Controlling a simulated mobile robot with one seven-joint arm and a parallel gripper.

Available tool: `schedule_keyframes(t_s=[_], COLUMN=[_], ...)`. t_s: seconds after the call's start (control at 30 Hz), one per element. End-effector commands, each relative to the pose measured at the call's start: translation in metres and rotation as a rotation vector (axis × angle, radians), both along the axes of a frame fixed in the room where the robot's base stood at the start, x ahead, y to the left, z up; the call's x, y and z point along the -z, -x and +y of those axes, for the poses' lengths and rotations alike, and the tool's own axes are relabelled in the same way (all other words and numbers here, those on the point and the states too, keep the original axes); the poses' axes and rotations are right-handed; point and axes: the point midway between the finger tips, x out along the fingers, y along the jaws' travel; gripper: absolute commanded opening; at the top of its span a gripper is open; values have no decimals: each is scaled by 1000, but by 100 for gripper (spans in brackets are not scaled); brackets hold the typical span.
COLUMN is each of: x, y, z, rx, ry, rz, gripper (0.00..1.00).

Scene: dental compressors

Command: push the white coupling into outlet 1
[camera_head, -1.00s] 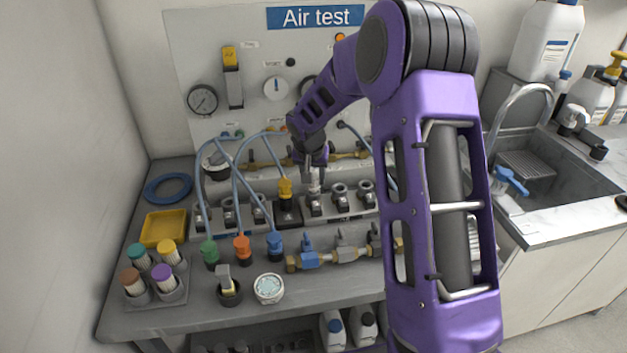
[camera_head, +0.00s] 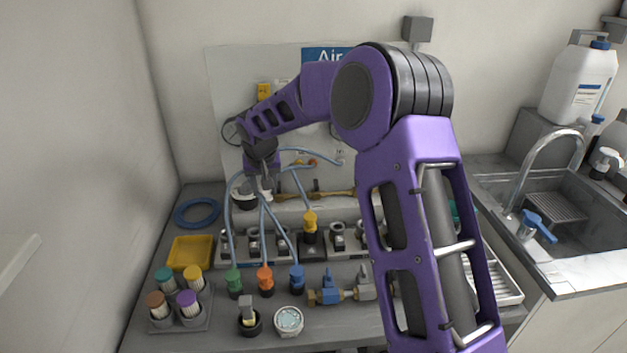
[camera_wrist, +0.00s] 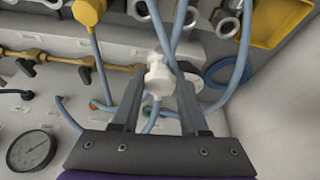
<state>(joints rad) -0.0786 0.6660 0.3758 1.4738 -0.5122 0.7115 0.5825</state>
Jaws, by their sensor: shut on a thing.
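My gripper (camera_head: 262,188) is shut on the white coupling (camera_wrist: 157,76), which sits between the two fingertips in the wrist view. In the head view the white coupling (camera_head: 267,195) is small and partly covered by the fingers. It is held above and behind the left part of the outlet row, apart from it. The row has several metal outlets (camera_head: 254,246) along the bench; I cannot read which is outlet 1. A yellow coupling (camera_head: 310,226) stands in the row, right of my gripper, and also shows in the wrist view (camera_wrist: 88,11).
Blue hoses (camera_head: 293,195) loop close around my gripper. Green (camera_head: 233,282), orange (camera_head: 265,280) and blue (camera_head: 297,278) couplings stand in front of the row. A brass pipe (camera_wrist: 60,60) and a gauge (camera_wrist: 31,150) lie near. A yellow tray (camera_head: 190,252) is at left.

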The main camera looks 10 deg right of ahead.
Motion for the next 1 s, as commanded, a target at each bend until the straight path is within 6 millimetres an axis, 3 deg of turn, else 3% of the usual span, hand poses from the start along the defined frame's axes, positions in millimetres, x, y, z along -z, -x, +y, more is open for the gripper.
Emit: schedule_keyframes(t_s=[0.03, 0.1, 0.2, 0.33, 0.67, 1.0], x=[1, 3, 6, 8, 21, 56], y=[2, 6, 11, 16, 18, 18], z=[24, 52, 82, 106, 114, 114], rx=[-52, -115, -185, -239, -261, -259], ry=[-2, -4, -4, -7, -6, -8], rz=[2, 1, -2, -2, -3, -2], gripper=[0, 0, 0, 0, 0, 0])
